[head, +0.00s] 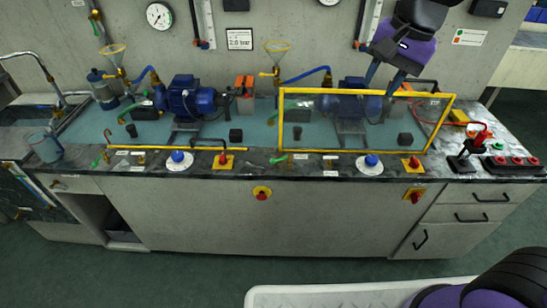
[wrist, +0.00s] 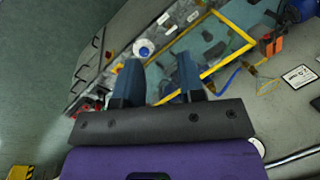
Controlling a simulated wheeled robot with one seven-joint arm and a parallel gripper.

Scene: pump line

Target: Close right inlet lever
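A green lever (head: 279,159) lies on the front strip of the bench, by the lower left corner of the right pump's yellow guard frame (head: 365,91). It appears to be the right inlet lever; I cannot tell its exact setting. The right blue pump (head: 345,105) stands behind the guard's clear panel. My gripper (head: 381,88) is raised above the right pump, well to the right of and above the lever. In the wrist view my gripper (wrist: 158,60) has its two fingers apart and nothing between them. I cannot make out the lever there.
The left pump (head: 185,98) has a similar green lever (head: 99,159) in front. Blue knobs (head: 372,160) and red switches (head: 413,162) line the front strip. A red-handled device (head: 474,143) stands at the right. The floor (head: 180,275) before the cabinets is clear.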

